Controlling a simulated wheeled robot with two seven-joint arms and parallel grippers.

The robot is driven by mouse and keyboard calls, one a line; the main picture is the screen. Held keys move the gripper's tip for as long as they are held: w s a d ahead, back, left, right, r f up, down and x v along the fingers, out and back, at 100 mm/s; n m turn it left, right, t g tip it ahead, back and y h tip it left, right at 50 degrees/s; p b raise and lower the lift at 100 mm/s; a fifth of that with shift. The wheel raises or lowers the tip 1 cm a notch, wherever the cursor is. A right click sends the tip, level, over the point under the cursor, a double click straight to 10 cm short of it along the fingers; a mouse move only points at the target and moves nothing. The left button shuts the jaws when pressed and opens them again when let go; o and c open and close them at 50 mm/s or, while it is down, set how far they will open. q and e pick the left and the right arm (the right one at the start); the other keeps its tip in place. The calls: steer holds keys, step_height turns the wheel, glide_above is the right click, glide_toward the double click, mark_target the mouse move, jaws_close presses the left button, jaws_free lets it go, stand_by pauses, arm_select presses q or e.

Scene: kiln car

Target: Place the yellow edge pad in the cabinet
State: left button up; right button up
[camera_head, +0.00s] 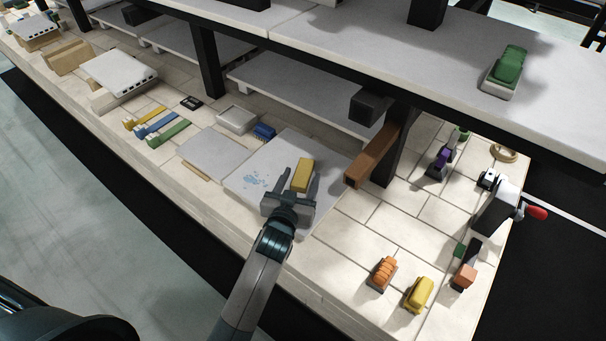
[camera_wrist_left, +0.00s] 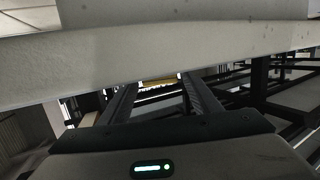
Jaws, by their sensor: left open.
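A yellow block (camera_head: 302,173) lies over the pale board (camera_head: 262,157) with blue marks. My left gripper (camera_head: 298,182) is open around it, one finger on each side; I cannot tell whether they touch it. In the left wrist view, a yellow strip (camera_wrist_left: 158,83) shows between the fingertips, partly hidden behind a pale slab edge. Another yellow piece (camera_head: 419,294) sits on the tiles at the lower right. I cannot tell for sure which is the edge pad. No cabinet is clearly identifiable. My right gripper is not in view.
Grey shelves (camera_head: 400,70) on dark posts (camera_head: 207,65) stand behind and above the board. A brown beam (camera_head: 370,157) juts out right of my gripper. An orange piece (camera_head: 383,273) and a red-handled device (camera_head: 497,208) stand farther right. Tiles between are clear.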

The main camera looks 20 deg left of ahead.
mark_target(302, 174)
arm_select(q)
steer(key=shift+w+a+f, duration=0.1)
steer(key=shift+w+f, duration=0.2)
steer(key=shift+w, duration=0.6)
steer(key=shift+w+a+f, duration=0.1)
steer(key=shift+w+f, duration=0.15)
steer(key=shift+w, duration=0.6)
steer(key=shift+c, duration=0.6)
steer(key=c, duration=1.1)
steer(key=shift+r, duration=0.1)
step_height(302, 174, up, 10)
steer(key=shift+f+p, duration=0.1)
steer(key=shift+p, duration=0.3)
